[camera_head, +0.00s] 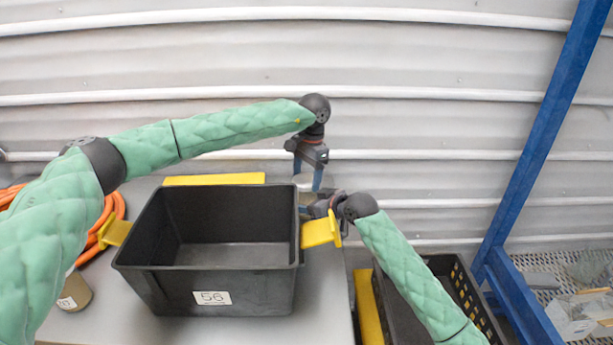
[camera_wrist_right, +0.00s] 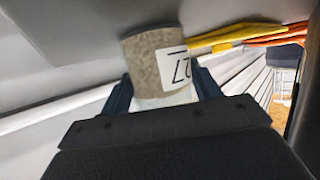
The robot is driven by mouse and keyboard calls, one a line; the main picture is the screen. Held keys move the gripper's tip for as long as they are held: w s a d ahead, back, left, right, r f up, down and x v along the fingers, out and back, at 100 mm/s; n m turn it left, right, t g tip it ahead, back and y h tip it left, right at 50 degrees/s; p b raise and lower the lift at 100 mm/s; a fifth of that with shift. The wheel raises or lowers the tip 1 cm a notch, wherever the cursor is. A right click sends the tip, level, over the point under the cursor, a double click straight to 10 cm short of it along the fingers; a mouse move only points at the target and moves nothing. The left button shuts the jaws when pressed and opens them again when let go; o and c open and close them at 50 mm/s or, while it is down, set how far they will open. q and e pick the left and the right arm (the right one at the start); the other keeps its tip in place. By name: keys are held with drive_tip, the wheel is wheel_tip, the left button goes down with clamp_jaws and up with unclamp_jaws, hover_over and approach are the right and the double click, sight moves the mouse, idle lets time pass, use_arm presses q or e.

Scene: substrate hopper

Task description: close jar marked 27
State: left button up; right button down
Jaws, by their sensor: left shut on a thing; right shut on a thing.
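The jar marked 27 (camera_wrist_right: 152,62) shows in the right wrist view, with a speckled brown body and a tilted white label. The blue fingers of my right gripper (camera_wrist_right: 165,92) are on both sides of its paler part. In the head view, my right gripper (camera_head: 322,206) is behind the bin's right handle, and the jar is mostly hidden there. My left gripper (camera_head: 307,180) points down just above the right one. Its fingers are shut on a small pale thing (camera_head: 304,183), which looks like a lid. Whether it touches the jar I cannot tell.
A black bin (camera_head: 165,290) labelled 56 with yellow handles stands on the grey table (camera_head: 325,320). A brown jar (camera_head: 75,293) stands left of it, near an orange hose (camera_head: 118,207). A black crate (camera_head: 445,270) is at the lower right, beside a blue post (camera_head: 530,140). A corrugated wall is behind.

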use_arm(q)
drive_tip(key=shift+w+a, duration=0.15)
drive_tip(key=o, duration=0.9)
drive_tip(key=shift+o, duration=0.2)
drive_tip(key=shift+s+d, duration=0.25)
drive_tip(key=shift+r, duration=0.1)
wheel_tip(320, 180, up, 4)
drive_tip(key=shift+r, duration=0.15)
drive_tip(key=shift+w+a, duration=0.1)
drive_tip(key=shift+c, duration=0.4)
